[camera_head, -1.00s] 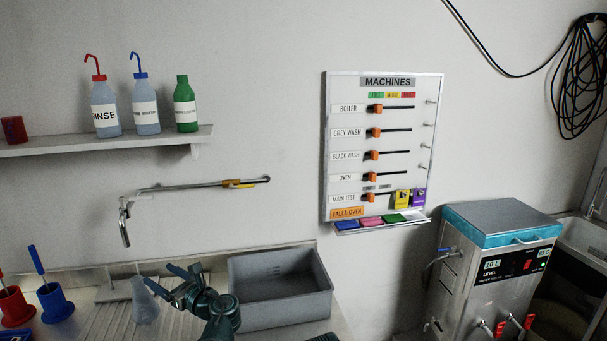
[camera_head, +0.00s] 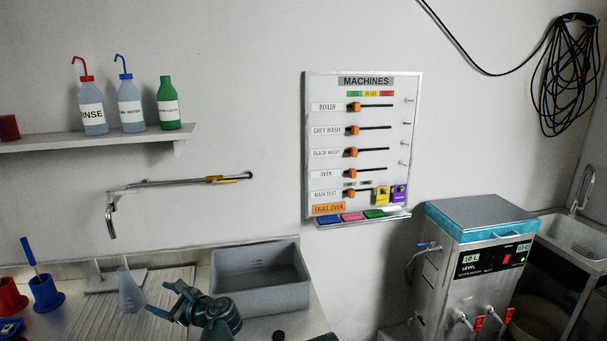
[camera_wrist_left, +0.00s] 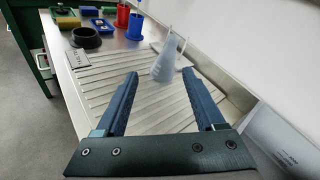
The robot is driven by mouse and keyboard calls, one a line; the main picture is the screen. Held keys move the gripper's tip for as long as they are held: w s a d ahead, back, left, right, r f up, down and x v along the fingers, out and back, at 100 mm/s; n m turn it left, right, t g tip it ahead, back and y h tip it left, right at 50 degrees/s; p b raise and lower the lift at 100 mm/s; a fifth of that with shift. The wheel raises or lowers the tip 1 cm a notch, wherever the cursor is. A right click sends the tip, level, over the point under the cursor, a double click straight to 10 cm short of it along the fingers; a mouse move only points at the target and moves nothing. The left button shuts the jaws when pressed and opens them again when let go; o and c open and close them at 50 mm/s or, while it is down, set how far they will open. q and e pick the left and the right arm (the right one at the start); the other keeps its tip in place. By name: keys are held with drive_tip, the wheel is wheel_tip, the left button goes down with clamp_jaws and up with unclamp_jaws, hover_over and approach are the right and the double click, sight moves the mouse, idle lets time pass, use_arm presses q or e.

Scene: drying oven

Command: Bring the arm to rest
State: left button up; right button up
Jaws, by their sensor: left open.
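My left gripper (camera_head: 163,299) is open and empty, at the end of my left arm over the drainboard in the head view. Its two blue-grey fingers (camera_wrist_left: 159,78) are spread apart in the left wrist view. A pale translucent conical flask (camera_head: 131,292) stands on the ribbed drainboard (camera_head: 88,318), left of and apart from the gripper in the head view. In the left wrist view the flask (camera_wrist_left: 165,62) stands beyond the fingertips, with nothing between the fingers. My right gripper is not in view.
A grey basin (camera_head: 262,297) lies right of my left gripper. A tap (camera_head: 111,222) hangs above the drainboard. Red (camera_head: 10,298) and blue (camera_head: 46,294) holders stand at the left. A steel boiler (camera_head: 470,265) stands at the right. A machines board (camera_head: 385,140) hangs on the wall.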

use_arm(q)
drive_tip(key=s+d+f+n+g+h, duration=0.1)
drive_tip(key=s+f+n, duration=0.1)
drive_tip(key=f+n, duration=0.1)
drive_tip(key=s+d+f+n+g+h, duration=0.1)
drive_tip(key=s+d+f+n+h, duration=0.1)
drive_tip(key=f+n, duration=0.1)
drive_tip(key=s+d+f+n+g+h, duration=0.1)
drive_tip(key=s+f+n+h, duration=0.1)
drive_tip(key=f, duration=0.3)
drive_tip(key=shift+d+n+g, duration=0.3)
drive_tip(key=shift+d+n, duration=0.05)
drive_tip(key=shift+n, duration=0.45)
drive_tip(key=s+d+f+n+g+h+b, duration=0.1)
drive_tip(key=s+d+f+n+h+b, duration=0.1)
drive_tip(key=s+d+f+b, duration=0.35)
drive_tip(key=s+d+f+n+g+h+b, duration=0.25)
drive_tip(key=d+f, duration=0.35)
drive_tip(key=d, duration=0.5)
drive_tip(key=s+d+f+n+h+b, duration=0.25)
drive_tip(key=s+d+f, duration=0.25)
drive_tip(key=d, duration=0.4)
wheel_tip(320, 180, up, 16)
drive_tip(key=m+p, duration=0.1)
drive_tip(key=p, duration=1.5)
drive_tip(key=shift+a, duration=0.25)
drive_tip(key=shift+c, duration=0.2)
